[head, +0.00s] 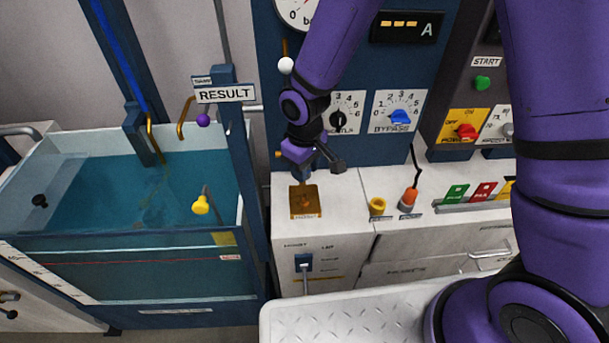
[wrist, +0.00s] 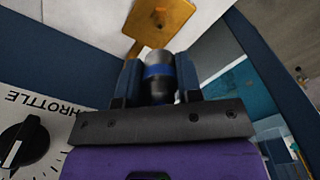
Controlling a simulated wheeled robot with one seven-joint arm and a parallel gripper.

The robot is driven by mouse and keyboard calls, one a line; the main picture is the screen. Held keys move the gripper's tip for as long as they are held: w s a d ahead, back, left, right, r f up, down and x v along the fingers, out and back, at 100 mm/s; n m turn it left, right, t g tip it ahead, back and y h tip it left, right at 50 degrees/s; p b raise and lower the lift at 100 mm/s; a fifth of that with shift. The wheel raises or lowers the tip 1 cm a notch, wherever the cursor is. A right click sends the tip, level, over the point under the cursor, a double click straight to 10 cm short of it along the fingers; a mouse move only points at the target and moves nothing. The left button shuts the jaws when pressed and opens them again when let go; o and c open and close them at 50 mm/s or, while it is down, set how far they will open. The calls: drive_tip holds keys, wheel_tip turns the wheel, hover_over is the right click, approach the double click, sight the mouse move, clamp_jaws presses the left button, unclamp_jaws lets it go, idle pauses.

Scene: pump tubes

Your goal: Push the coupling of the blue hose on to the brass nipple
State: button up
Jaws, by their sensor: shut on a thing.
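My gripper (head: 302,172) is over the brass plate (head: 305,205) on the white bench top in the head view. In the wrist view my gripper (wrist: 160,75) has its two dark blue fingers shut on the dark grey coupling with a blue band (wrist: 159,70). The brass plate (wrist: 178,17) lies just past the coupling's end. Brass shows right at that end, but I cannot tell whether the coupling touches the nipple or sits on it. The nipple is mostly hidden by the coupling and the gripper. The blue hose itself cannot be made out at the gripper.
The dial panel with the throttle knob (head: 338,121) and bypass knob (head: 400,116) stands close behind my gripper. A yellow cup (head: 377,206) and an orange plug (head: 409,197) stand to the right. The water tank (head: 110,203) is left, beside a blue post with the RESULT sign (head: 225,94).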

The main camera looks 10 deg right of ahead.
sight(305, 194)
drive_tip(key=shift+f, duration=0.1)
drive_tip(key=shift+f, duration=2.8)
drive_tip(key=shift+f, duration=1.7)
drive_tip(key=o, duration=1)
drive_tip(key=shift+o, duration=0.2)
drive_tip(key=shift+r, duration=0.1)
wheel_tip(305, 194, up, 11)
drive_tip(key=shift+f, duration=0.2)
